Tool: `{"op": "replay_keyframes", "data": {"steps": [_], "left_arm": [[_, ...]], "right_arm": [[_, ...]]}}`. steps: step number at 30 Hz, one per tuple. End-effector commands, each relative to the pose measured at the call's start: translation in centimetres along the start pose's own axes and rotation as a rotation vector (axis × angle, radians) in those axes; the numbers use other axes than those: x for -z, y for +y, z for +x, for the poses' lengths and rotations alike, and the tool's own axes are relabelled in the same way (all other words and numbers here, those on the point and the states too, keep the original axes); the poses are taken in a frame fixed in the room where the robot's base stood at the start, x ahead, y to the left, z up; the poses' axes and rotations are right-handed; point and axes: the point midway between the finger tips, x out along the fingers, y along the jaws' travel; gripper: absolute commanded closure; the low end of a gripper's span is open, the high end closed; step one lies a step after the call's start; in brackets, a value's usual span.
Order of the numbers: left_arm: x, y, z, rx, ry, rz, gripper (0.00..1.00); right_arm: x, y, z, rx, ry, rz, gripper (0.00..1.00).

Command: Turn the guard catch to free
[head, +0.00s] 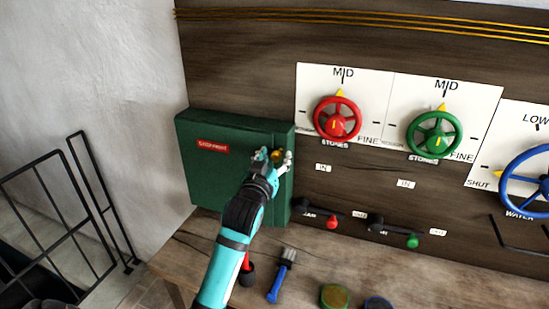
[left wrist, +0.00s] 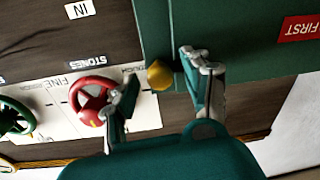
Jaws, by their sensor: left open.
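A green guard box (head: 235,130) with a red label is fixed to the wooden panel at the left. Its catch looks to be a small brass-yellow knob (head: 277,156) near the box's right side; it also shows in the left wrist view (left wrist: 160,74). My left gripper (head: 274,158) is open at the knob, with one finger on each side of it. In the left wrist view the right-hand finger is close to the knob and the other stands farther off; I cannot tell whether either touches. The catch's markings are not readable. My right gripper is not in view.
Red (head: 337,118) and green (head: 433,134) handwheels, and part of a blue one (head: 530,180), are to the right. Levers with red (head: 333,222) and green knobs sit below. A blue-handled brush (head: 281,274) lies on the bench. A black railing (head: 60,210) stands at left.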

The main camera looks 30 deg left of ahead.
Motion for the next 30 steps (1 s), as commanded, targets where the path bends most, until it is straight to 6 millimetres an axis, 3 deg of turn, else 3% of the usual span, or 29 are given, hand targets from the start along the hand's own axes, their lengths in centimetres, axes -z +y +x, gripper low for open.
{"op": "replay_keyframes", "data": {"steps": [4, 15, 30], "left_arm": [[-0.02, 0.0, -0.02, 0.0, 0.0, 0.0, 0.53], [-0.03, 0.0, -0.04, 0.0, -0.001, 0.0, 1.0], [0.02, 0.01, -0.07, -0.001, 0.005, 0.121, 1.0]], "right_arm": [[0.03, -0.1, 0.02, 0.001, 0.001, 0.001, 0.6], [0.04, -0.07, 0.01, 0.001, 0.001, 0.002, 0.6], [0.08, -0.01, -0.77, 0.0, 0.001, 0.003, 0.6]]}}
